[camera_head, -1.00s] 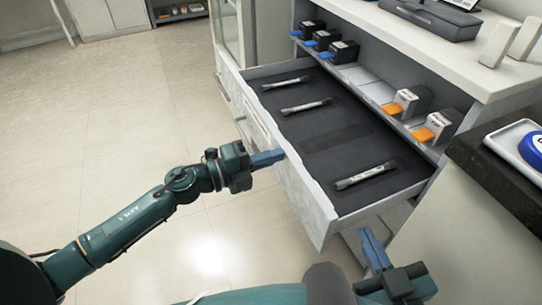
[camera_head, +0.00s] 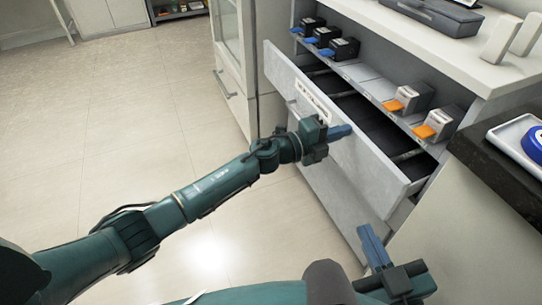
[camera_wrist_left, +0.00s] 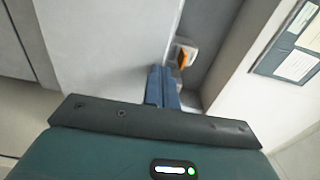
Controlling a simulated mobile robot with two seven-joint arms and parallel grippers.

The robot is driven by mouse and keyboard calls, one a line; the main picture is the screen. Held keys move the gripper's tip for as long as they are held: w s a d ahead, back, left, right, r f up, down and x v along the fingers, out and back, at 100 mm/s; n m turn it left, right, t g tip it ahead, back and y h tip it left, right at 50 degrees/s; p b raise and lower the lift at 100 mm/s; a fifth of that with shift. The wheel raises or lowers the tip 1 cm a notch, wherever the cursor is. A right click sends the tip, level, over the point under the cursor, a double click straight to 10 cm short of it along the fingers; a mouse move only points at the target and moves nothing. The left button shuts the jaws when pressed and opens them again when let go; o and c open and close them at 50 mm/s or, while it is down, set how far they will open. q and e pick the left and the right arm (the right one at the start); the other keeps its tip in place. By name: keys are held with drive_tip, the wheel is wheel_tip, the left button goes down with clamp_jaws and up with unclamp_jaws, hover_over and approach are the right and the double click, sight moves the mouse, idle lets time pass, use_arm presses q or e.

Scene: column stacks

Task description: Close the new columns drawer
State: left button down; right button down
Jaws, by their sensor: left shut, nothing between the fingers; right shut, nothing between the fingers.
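The new columns drawer (camera_head: 352,138) is a white-fronted drawer with a dark inside. In the left wrist view the blue fingers (camera_wrist_left: 162,85) lie close together against a pale panel. My right gripper (camera_head: 373,245) is shut and empty, below the drawer's right end. The columns in the drawer are mostly hidden.
Black boxes with blue tabs (camera_head: 330,42) and grey boxes with orange tabs (camera_head: 423,110) sit on the shelf above the drawer. A dark counter (camera_head: 490,165) with a tray (camera_head: 510,135) stands at the right. The floor at left is clear.

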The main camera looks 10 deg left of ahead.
sight(357, 127)
use_arm(q)
drive_tip(key=shift+b+x, duration=1.25)
drive_tip(key=shift+x, duration=2.2)
use_arm(e)
drive_tip(key=shift+s+a+n+t+y, duration=0.1)
drive_tip(key=shift+a+n+t+y, duration=0.3)
drive_tip(key=shift+a+t+y, duration=0.3)
drive_tip(key=shift+d+r, duration=0.1)
drive_tip(key=shift+d, duration=0.05)
